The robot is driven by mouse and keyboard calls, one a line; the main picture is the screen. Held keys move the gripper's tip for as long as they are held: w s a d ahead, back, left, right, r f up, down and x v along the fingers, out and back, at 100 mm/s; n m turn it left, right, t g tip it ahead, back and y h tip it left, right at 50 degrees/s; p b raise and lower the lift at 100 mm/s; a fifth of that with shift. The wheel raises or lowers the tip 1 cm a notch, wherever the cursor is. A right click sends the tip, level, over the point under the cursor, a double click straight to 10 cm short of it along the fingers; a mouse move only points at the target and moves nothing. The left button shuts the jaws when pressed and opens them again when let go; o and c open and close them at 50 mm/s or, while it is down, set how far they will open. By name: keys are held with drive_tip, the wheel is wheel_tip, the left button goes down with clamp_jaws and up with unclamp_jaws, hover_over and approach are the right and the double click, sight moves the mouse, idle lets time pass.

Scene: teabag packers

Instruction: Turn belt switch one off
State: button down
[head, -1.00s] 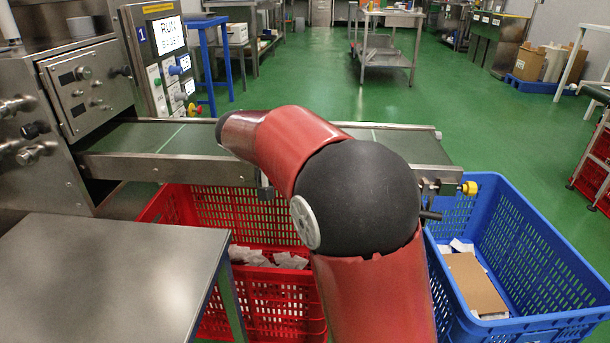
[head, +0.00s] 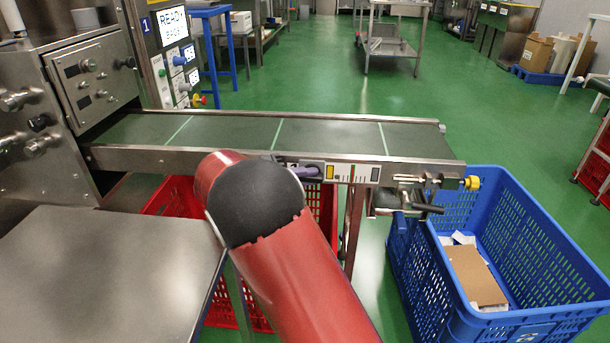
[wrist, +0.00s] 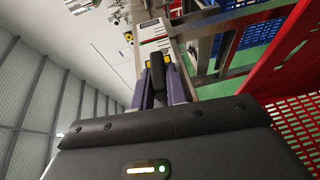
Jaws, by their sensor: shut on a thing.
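Belt switch one, a black handle (wrist: 158,72) with yellow beside it, sits between the purple fingers of my gripper (wrist: 164,90) in the wrist view. My gripper is shut on this handle. In the head view a purple fingertip (head: 308,172) shows at the front side rail of the conveyor belt (head: 330,134), beside a label plate (head: 352,173) with yellow and red marks. The rest of the gripper is hidden behind my red arm there. Which way the handle points is hard to tell. The screen (head: 171,25) on the panel marked 1 reads READY.
A steel table (head: 105,270) stands at the front left. A red crate (head: 165,203) is under the belt, partly behind my arm. A blue crate (head: 525,225) holding cardboard stands below the belt's right end. Open green floor lies beyond the belt.

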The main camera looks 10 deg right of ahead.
drive_tip(key=shift+f+h, duration=0.1)
drive_tip(key=shift+h, duration=0.5)
drive_tip(key=c, duration=1.4)
unclamp_jaws()
